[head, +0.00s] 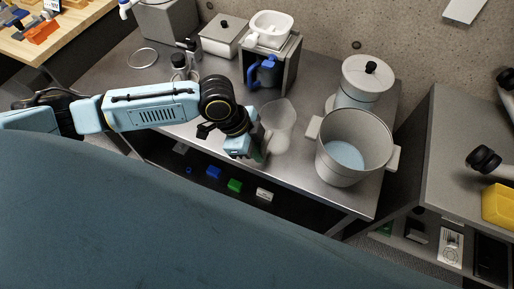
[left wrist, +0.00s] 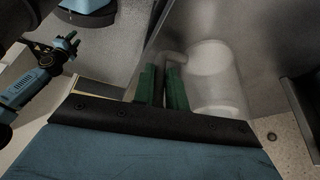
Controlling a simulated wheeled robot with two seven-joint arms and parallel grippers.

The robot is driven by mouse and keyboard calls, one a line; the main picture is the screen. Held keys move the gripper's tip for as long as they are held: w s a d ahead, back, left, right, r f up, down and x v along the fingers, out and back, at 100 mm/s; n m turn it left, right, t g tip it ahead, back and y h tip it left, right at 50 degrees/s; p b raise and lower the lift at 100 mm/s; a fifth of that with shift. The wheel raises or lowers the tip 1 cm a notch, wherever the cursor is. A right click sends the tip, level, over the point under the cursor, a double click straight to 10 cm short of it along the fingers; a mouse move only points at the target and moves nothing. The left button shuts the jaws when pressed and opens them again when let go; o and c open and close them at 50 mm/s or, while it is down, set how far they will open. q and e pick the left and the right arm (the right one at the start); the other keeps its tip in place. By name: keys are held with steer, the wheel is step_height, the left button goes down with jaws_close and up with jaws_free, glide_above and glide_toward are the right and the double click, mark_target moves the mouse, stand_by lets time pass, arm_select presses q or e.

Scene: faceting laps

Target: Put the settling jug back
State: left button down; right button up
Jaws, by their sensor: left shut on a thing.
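The settling jug (head: 281,123) is a translucent, whitish jug with a side handle. It stands upright at the front edge of the steel bench, as far as I can tell. My left gripper (head: 258,152) is at the jug's near left side. In the left wrist view its green fingers (left wrist: 163,86) are shut on the handle, and the jug's body (left wrist: 215,78) lies to the right of them. My right gripper seems to show small at the far left of that view (left wrist: 70,41); its jaws are unclear.
On the steel bench (head: 215,140), a large grey two-handled pot (head: 341,179) with bluish contents stands right of the jug. A lidded canister (head: 359,85) is behind it. A grey stand (head: 286,72) holding a blue jug (head: 267,72) is behind the settling jug. Small blocks lie below.

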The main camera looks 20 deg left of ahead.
arm_select(q)
steer(key=c, duration=1.4)
jaws_free()
steer(key=shift+c, duration=0.2)
steer(key=shift+o, duration=0.2)
arm_select(e)
steer(key=shift+w+a, duration=0.3)
steer(key=shift+a, duration=0.15)
